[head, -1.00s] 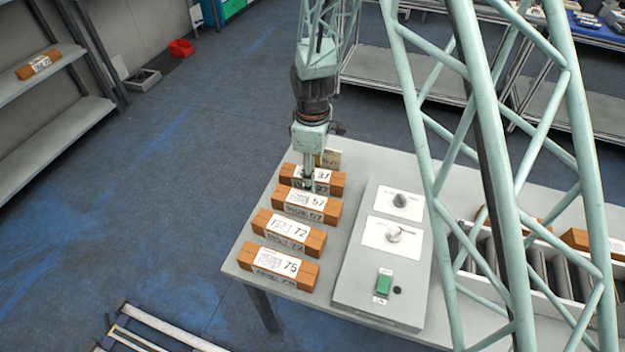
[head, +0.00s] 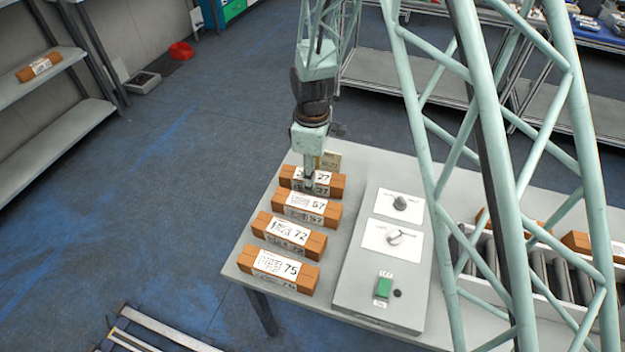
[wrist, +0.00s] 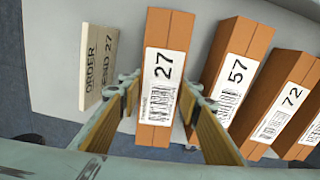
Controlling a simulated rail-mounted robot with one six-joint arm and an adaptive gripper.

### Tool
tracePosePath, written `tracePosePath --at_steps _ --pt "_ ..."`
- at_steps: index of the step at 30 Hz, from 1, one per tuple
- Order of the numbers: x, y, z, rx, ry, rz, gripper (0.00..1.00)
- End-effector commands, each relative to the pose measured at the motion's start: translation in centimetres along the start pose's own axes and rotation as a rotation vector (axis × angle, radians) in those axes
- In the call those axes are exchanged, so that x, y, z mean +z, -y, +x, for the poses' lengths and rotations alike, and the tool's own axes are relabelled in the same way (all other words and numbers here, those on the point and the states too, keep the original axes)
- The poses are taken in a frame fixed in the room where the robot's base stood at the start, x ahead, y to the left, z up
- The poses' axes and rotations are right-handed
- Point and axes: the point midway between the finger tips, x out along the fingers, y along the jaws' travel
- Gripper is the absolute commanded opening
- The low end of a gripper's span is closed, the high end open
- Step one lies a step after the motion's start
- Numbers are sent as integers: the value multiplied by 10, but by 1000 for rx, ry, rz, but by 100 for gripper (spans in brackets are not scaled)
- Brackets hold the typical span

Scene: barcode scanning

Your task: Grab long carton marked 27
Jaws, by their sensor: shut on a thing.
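The long carton marked 27 (head: 329,182) is brown with a white label and lies at the back of a row of cartons on the grey table. In the wrist view the carton marked 27 (wrist: 163,75) sits between the two fingers of my gripper (wrist: 163,115). In the head view my gripper (head: 309,182) points down at the middle of this carton and is shut on it. The carton appears to rest at table level. A small sign (wrist: 98,62) reading "ORDER" and "27" stands beside it.
Cartons marked 57 (head: 306,207), 72 (head: 289,235) and 75 (head: 279,270) lie in a row in front. A grey control box (head: 357,285) with knobs and a green button is to the right. A roller conveyor (head: 535,265) lies further right.

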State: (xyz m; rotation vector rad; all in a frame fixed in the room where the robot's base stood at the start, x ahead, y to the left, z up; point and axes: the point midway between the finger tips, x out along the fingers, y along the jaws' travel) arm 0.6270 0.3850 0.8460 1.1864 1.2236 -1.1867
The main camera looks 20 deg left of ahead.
Motion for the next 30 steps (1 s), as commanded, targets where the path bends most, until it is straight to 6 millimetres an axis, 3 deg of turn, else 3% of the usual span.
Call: tracePosePath --at_steps 21,30 --pt "0 -1 -79 2 -1 0 14" --pt "0 0 -96 1 -1 0 14"
